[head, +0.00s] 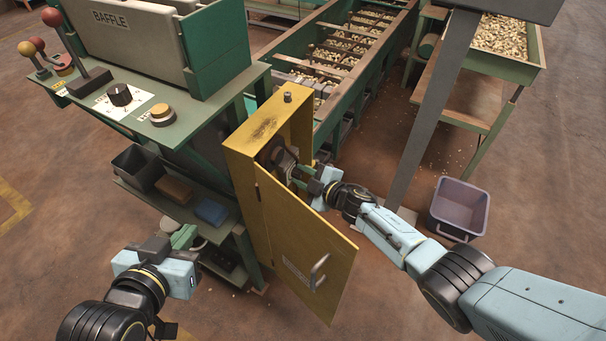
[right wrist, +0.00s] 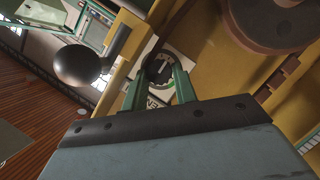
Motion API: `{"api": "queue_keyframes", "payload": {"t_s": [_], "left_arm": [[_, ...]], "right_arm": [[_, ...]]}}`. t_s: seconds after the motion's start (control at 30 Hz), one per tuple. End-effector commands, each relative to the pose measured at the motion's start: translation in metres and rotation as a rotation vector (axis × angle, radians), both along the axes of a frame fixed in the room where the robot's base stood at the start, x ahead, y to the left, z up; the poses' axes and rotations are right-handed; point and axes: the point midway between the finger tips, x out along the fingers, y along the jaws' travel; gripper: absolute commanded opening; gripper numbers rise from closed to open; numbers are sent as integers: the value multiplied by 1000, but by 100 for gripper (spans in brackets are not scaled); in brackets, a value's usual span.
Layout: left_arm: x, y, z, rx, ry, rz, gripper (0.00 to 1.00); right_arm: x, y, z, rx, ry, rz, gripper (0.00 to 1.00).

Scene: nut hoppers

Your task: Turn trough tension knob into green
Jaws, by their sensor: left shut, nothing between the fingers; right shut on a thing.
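In the right wrist view, a small dark ridged round knob (right wrist: 158,68) sits between the tips of my right gripper (right wrist: 159,80), with a partly hidden white label (right wrist: 153,103) behind it. The right fingers are shut on this knob. In the head view, my right gripper (head: 298,172) reaches into the open yellow cabinet (head: 237,140), whose door (head: 300,255) hangs open. My left gripper (head: 184,237) is shut and empty beside the green stand's lower shelf.
The green stand (head: 190,110) carries a black dial (head: 120,94) and a yellow button (head: 160,113). A dark ball handle (right wrist: 82,66) is close left of the right fingers. A grey post (head: 428,110) and a purple bin (head: 459,207) stand to the right.

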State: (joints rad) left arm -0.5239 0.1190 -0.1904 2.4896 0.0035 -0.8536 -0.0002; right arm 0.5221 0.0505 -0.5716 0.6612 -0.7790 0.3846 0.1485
Motion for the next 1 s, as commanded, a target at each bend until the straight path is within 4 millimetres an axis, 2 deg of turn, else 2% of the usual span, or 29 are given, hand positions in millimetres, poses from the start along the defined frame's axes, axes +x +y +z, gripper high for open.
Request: {"api": "queue_keyframes", "payload": {"t_s": [0.5,0.53,0.67,1.0], "left_arm": [[-2,2,-4,8,27,3,0],[-2,2,-4,8,27,3,0],[-2,2,-4,8,27,3,0],[-4,2,-5,7,34,1,0]], "right_arm": [[0,0,0,6,8,-1,5],[0,0,0,6,8,-1,32],[0,0,0,6,8,-1,49],[0,0,0,5,8,0,50]]}}
